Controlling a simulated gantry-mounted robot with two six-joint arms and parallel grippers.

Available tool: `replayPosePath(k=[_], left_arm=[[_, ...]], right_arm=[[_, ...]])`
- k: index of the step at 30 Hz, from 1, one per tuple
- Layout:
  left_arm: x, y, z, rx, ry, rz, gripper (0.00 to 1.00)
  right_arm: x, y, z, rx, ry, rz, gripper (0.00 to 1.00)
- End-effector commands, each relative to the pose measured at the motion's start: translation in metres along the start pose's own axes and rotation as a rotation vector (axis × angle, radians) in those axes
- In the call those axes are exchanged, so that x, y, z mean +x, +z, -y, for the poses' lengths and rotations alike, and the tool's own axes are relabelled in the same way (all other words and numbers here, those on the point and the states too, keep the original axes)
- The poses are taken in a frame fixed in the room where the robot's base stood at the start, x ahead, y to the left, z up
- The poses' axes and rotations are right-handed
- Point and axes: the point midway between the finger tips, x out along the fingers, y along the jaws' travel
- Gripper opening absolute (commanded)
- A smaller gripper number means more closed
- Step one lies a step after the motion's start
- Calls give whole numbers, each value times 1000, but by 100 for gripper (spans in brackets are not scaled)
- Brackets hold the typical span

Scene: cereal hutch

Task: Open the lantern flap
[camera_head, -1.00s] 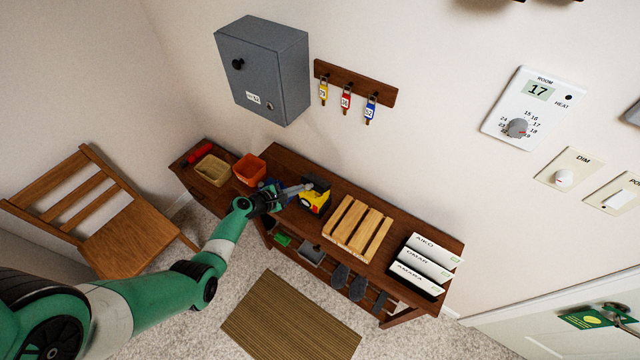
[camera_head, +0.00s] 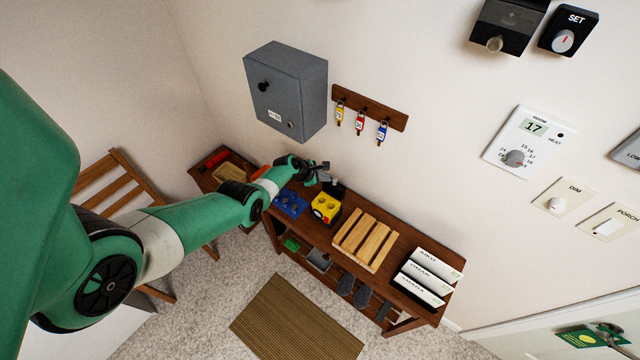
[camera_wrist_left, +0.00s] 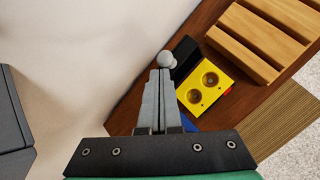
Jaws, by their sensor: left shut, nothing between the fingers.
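The lantern is a yellow block (camera_head: 326,206) on the wooden bench; it also shows in the left wrist view (camera_wrist_left: 205,88) with two round wells exposed on top. Its black flap (camera_head: 337,188) stands swung back at the wall side of the block, and shows in the left wrist view (camera_wrist_left: 185,58). A pale round knob (camera_wrist_left: 167,59) sits at the flap's edge. My left gripper (camera_wrist_left: 160,73) is shut and empty, its tips right at the knob; I cannot tell if they touch. It also shows in the head view (camera_head: 322,174). My right gripper is out of view.
A blue tray (camera_head: 290,203) lies left of the lantern, and a slatted wooden rack (camera_head: 366,241) right of it. White labelled boxes (camera_head: 428,278) stand at the bench's right end. A grey cabinet (camera_head: 285,90) and key rack (camera_head: 369,108) hang on the wall above.

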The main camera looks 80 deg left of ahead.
Motion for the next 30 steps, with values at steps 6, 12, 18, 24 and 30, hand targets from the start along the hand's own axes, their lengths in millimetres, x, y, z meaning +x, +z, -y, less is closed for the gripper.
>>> replayPosePath(k=[6, 12, 18, 24, 30], left_arm=[[9, 6, -6, 0, 0, 1, 0], [10, 8, -9, 0, 0, 0, 0], [10, 9, -10, 0, 0, 0, 0], [10, 9, -10, 0, 0, 1, 0], [7, 12, -12, 0, 0, 1, 0]], right_arm=[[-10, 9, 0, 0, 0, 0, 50], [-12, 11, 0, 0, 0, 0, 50], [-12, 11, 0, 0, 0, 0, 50], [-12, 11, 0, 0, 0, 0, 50], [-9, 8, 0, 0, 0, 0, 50]])
